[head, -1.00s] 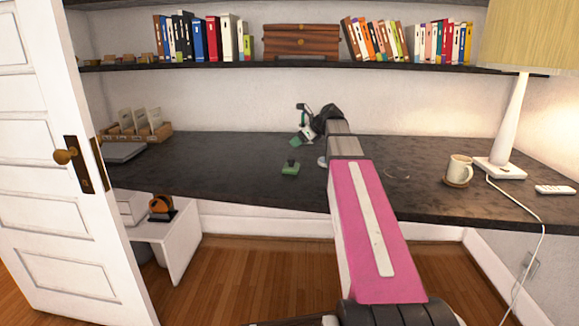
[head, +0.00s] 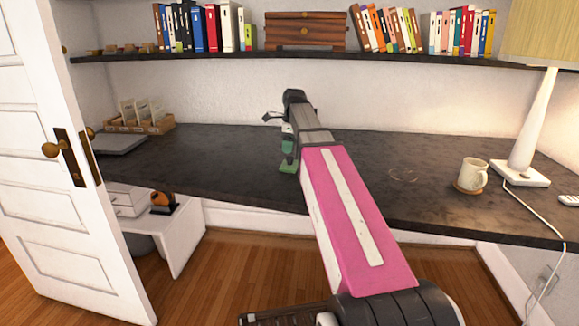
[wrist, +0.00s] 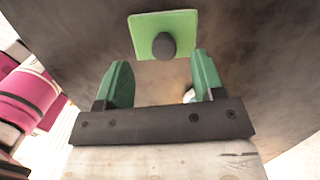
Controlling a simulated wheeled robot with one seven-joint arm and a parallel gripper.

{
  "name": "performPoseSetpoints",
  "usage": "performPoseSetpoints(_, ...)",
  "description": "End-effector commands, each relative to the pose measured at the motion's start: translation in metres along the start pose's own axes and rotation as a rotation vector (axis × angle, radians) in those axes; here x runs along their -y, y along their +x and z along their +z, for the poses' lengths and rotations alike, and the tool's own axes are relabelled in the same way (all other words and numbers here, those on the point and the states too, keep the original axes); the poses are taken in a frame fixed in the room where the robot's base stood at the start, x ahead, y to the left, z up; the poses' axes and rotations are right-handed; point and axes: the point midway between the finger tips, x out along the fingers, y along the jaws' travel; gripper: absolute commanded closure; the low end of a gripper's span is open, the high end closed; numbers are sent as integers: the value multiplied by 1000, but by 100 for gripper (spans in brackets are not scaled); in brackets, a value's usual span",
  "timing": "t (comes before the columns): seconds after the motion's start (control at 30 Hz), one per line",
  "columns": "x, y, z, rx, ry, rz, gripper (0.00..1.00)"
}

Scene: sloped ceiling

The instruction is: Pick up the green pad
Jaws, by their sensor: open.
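The green pad (wrist: 180,22) is a flat square with a dark round knob (wrist: 163,45) on top, lying on the dark desk. In the wrist view it is at the top centre, just beyond the fingertips. In the head view the green pad (head: 289,167) is partly hidden beside my pink arm. My gripper (wrist: 161,62) has two green fingers spread apart, with nothing between them. In the head view my gripper (head: 287,147) shows small, above the pad.
The dark desk (head: 230,160) is mostly clear around the pad. A mug (head: 474,172) and a lamp (head: 525,135) stand to the right. A wooden organiser (head: 140,125) is at the left. A book shelf (head: 300,55) runs above, and a white door (head: 50,230) stands left.

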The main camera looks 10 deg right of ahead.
Motion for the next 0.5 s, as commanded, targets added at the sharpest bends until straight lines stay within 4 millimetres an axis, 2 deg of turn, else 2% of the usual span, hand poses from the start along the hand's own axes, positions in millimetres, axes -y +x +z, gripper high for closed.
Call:
performPoseSetpoints(0.27,1,17,-3,1,0,0,38)
performPoseSetpoints(0.5,2,46,-11,1,0,1,38)
